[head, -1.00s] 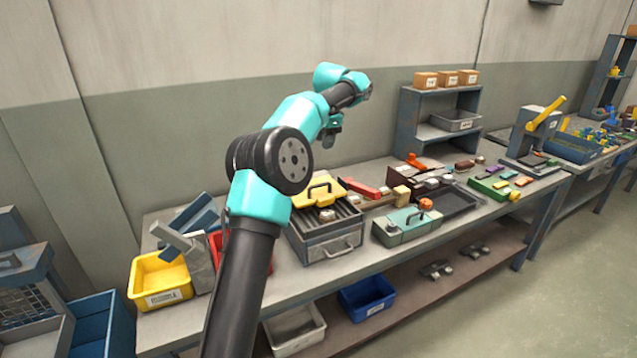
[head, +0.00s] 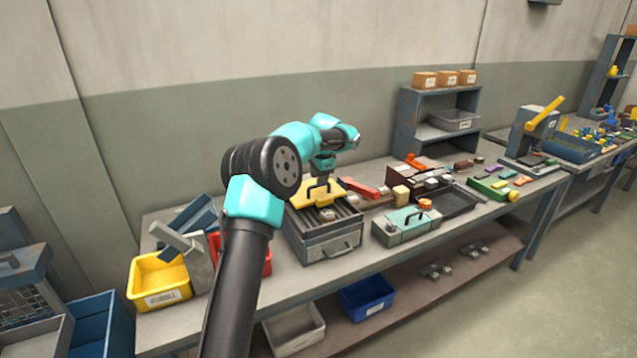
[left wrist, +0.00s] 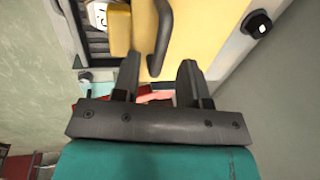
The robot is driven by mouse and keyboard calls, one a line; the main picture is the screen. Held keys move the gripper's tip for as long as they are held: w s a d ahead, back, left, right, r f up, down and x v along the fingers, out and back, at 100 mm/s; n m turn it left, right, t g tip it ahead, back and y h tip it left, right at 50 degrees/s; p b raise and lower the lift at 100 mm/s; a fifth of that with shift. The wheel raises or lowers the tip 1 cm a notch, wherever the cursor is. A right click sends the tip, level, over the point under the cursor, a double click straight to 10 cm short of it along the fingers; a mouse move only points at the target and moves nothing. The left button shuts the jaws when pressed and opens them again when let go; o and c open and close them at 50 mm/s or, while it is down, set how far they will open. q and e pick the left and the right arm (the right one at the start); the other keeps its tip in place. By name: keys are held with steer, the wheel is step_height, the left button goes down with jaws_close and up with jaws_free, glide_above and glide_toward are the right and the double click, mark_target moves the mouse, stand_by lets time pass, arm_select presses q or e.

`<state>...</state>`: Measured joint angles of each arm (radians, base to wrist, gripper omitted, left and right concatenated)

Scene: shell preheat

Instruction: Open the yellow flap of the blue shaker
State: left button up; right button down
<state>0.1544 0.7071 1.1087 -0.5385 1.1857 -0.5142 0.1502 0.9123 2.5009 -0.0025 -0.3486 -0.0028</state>
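The shaker (head: 333,246) is a grey-blue box with a slatted top, on the workbench left of centre in the head view. Its yellow flap (head: 303,197) lies on the back part of the top and has a dark bar handle. In the left wrist view the yellow flap (left wrist: 210,25) fills the upper middle, and its dark handle (left wrist: 161,35) reaches down between the fingertips. My left gripper (left wrist: 158,66) is open and empty, just above the handle. In the head view the left gripper (head: 320,178) is partly hidden by its own arm. My right gripper is not seen.
A yellow bin (head: 155,277) and a red bin stand left of the shaker. A red-handled tool (head: 360,187) and a grey-green case (head: 395,232) sit close on its right. A shelf (head: 404,130) stands behind, further right.

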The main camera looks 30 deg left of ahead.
arm_select(q)
steer(key=shift+w+a+f, duration=0.1)
steer(key=shift+a+f, duration=0.1)
steer(key=shift+f, duration=1)
steer(key=shift+c, duration=0.5)
jaws_close()
